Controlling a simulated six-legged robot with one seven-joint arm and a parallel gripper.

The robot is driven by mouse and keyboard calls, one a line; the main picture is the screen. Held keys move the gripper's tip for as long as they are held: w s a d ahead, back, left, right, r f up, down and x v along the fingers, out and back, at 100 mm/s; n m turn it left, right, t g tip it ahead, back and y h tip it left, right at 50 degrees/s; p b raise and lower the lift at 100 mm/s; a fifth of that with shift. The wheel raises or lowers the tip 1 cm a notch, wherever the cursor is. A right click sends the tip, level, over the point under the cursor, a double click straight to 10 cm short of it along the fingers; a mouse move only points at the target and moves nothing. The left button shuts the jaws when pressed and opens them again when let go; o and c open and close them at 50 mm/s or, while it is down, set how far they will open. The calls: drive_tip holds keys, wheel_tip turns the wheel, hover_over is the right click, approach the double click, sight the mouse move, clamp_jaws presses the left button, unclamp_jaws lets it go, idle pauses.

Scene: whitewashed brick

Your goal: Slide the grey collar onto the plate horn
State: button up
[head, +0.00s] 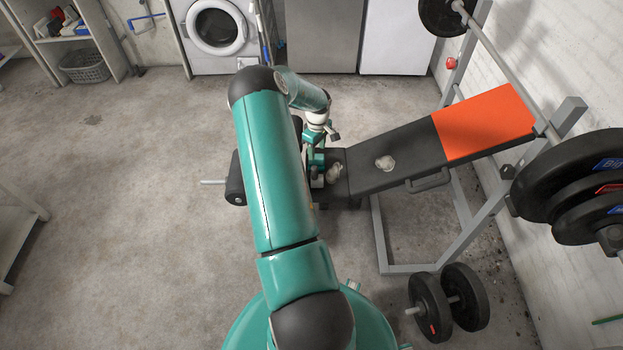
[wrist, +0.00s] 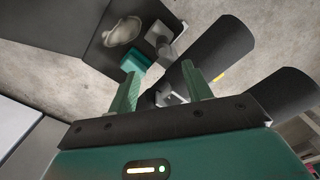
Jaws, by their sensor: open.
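My gripper (head: 315,160) is over the near end of the bench in the head view, partly hidden by my own arm. In the wrist view its two green fingers (wrist: 160,72) are apart, with nothing clearly held between them. A small grey metal piece (wrist: 172,98) shows beyond and between the fingers; I cannot tell whether it is the collar or part of the bench. A light metal rod (head: 212,182), possibly the plate horn, sticks out left of a black roller (head: 235,180). No collar is clearly seen on it.
Black rollers (wrist: 218,48) lie close beyond the right finger. A crumpled pale cloth (wrist: 124,32) and a teal block (wrist: 124,68) are near the left finger. Another pale lump (head: 385,162) lies on the bench (head: 400,150). A dumbbell (head: 447,302) stands on the floor; the left floor is clear.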

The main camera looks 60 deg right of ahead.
sight(315, 173)
drive_tip(key=shift+a+f, duration=0.15)
drive_tip(key=shift+f, duration=0.25)
wheel_tip(315, 173, down, 7)
drive_tip(key=shift+f, duration=0.15)
drive_tip(key=shift+w+f, duration=0.15)
drive_tip(key=shift+f, duration=2.7)
clamp_jaws()
